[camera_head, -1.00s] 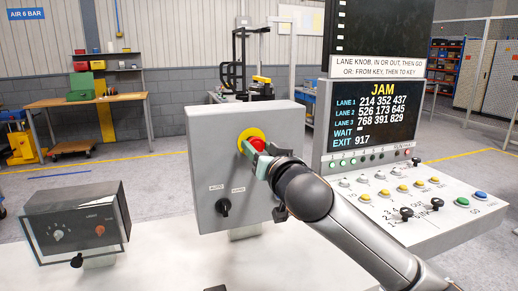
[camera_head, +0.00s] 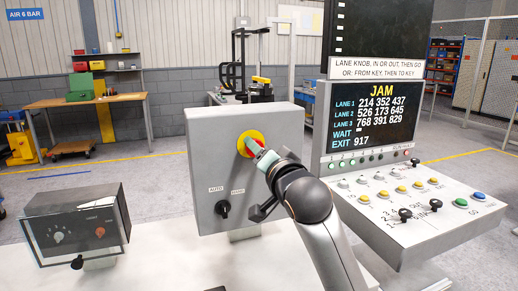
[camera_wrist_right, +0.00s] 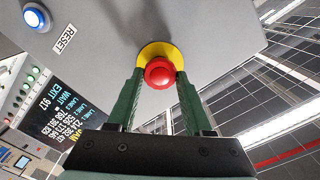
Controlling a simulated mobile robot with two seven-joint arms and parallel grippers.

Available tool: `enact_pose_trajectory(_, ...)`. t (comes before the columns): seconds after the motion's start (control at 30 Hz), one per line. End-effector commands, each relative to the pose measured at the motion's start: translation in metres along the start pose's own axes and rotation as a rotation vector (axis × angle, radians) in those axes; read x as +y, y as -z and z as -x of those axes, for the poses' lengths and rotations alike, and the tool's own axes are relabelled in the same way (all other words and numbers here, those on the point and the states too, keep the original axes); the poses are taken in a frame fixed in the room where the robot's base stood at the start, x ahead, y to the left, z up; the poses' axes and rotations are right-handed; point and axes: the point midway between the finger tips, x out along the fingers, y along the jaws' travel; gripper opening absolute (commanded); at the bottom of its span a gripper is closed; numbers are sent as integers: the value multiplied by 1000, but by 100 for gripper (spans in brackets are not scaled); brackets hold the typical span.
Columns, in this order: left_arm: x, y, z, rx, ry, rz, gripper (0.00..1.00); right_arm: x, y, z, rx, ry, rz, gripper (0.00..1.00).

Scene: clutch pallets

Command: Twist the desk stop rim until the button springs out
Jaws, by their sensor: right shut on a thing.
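The desk stop (camera_head: 246,146) is a red button on a yellow disc on the front of a grey box (camera_head: 215,165). In the right wrist view the red button (camera_wrist_right: 160,74) is centred, with part of the yellow disc (camera_wrist_right: 152,50) showing behind it. My right gripper (camera_head: 258,150) reaches it from the lower right. Its green fingers (camera_wrist_right: 160,78) stand on either side of the red rim and are shut on it. In the head view the fingers hide part of the button. My left gripper is in neither view.
A black selector knob (camera_head: 223,208) sits below on the box. A lit RESET button (camera_wrist_right: 36,17) shows in the wrist view. A sloped console (camera_head: 425,215) and a screen reading JAM (camera_head: 368,120) stand at right. A dark control box (camera_head: 78,225) stands at left.

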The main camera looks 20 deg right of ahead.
Motion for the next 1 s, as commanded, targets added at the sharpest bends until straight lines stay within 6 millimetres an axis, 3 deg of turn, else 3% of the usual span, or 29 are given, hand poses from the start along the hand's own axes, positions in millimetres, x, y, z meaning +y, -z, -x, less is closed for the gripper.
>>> enact_pose_trajectory(0.57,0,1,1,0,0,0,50,0,1,0,2,-1,-37,0)
enact_pose_trajectory(0.6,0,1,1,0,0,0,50,0,1,0,2,-1,-36,54)
enact_pose_trajectory(0.83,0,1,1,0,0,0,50,0,1,0,2,0,-36,80)
enact_pose_trajectory(1.0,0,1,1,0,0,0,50,0,1,0,2,0,-36,82)
